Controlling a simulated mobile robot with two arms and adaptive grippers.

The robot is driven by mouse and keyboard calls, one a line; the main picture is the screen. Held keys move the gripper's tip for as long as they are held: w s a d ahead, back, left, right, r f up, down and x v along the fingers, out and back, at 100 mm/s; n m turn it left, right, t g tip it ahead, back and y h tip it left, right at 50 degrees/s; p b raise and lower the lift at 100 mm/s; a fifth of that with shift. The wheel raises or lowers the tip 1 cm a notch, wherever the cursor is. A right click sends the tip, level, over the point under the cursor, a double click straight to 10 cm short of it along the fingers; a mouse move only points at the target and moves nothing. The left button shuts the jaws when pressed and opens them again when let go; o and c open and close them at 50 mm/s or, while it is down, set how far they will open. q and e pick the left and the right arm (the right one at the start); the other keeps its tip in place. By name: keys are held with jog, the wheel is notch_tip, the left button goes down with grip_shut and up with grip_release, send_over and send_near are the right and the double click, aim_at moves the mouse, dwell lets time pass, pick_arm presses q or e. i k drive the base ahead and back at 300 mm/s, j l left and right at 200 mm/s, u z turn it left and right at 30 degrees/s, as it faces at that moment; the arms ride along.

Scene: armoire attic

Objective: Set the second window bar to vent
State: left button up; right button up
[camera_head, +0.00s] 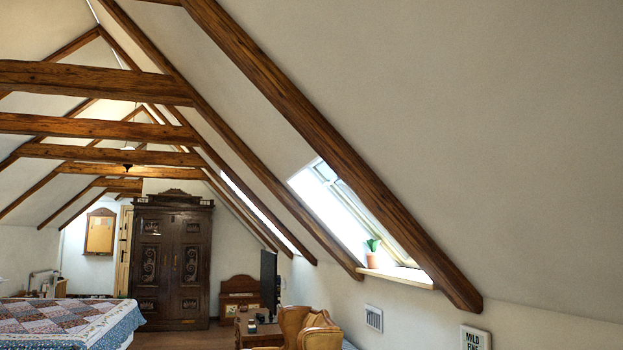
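A roof window (328,205) is set in the sloping ceiling right of the middle, partly hidden behind a thick wooden rafter. A second bright skylight (258,208) shows as a narrow slanted strip farther back, between rafters. I cannot make out a window bar clearly on either one, nor whether either window is open. Neither of my grippers is in view.
A potted plant (372,254) stands on the window's wooden sill (398,275). Below are an armchair (308,326) and a desk (262,335). A quilted bed (70,322) fills the lower left. A dark armoire (172,262) stands at the back. Some floor shows between bed and desk.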

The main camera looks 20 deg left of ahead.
aim_at(328, 177)
jog(key=u, duration=0.5)
jog(key=z, duration=0.3)
jog(key=i+j+z, duration=0.2)
jog(key=i+z, duration=0.25)
jog(key=i+j+z, duration=0.2)
jog(key=z, duration=0.25)
jog(key=k+j, duration=0.05)
jog(key=j, duration=0.05)
